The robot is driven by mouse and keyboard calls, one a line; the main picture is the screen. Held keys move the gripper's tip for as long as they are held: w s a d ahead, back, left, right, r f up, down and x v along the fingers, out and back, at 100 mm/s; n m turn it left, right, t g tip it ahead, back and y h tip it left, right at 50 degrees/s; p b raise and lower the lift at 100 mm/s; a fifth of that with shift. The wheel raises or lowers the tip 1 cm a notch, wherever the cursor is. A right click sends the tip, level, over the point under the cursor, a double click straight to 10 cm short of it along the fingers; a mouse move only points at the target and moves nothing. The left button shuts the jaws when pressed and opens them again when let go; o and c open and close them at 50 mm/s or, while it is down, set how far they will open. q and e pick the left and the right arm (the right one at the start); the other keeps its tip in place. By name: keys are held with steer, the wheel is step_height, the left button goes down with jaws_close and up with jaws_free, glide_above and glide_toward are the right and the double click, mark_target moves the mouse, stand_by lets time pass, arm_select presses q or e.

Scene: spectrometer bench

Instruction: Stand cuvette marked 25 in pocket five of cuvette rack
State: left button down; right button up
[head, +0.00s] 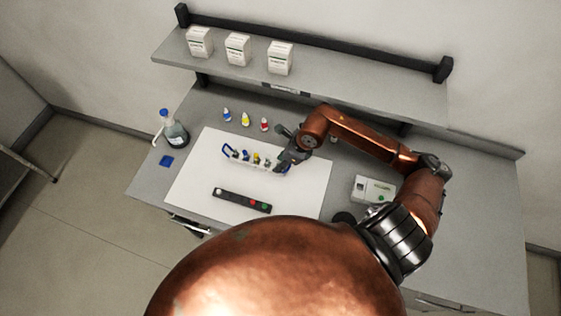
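The white cuvette rack (270,172) stands on the white mat, with a blue handle at its left end. Several small items with blue, yellow and dark tops stand in a row in it. I cannot read any marking, so I cannot tell which is the cuvette marked 25. My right gripper (283,160) is at the rack's right end, and its dark fingers cover part of that end. Whether it is open or holds something is too small to tell. My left gripper is not in view.
A dark strip (230,199) with white, red and green spots lies in front of the rack on the mat (195,180). Three small bottles (245,120) stand behind. A white instrument (366,188) is right.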

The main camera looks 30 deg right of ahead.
steer(key=shift+r, duration=0.1)
steer(key=v, duration=1.1)
steer(key=shift+r, duration=0.35)
steer(key=shift+d, duration=0.1)
steer(key=shift+s, duration=0.15)
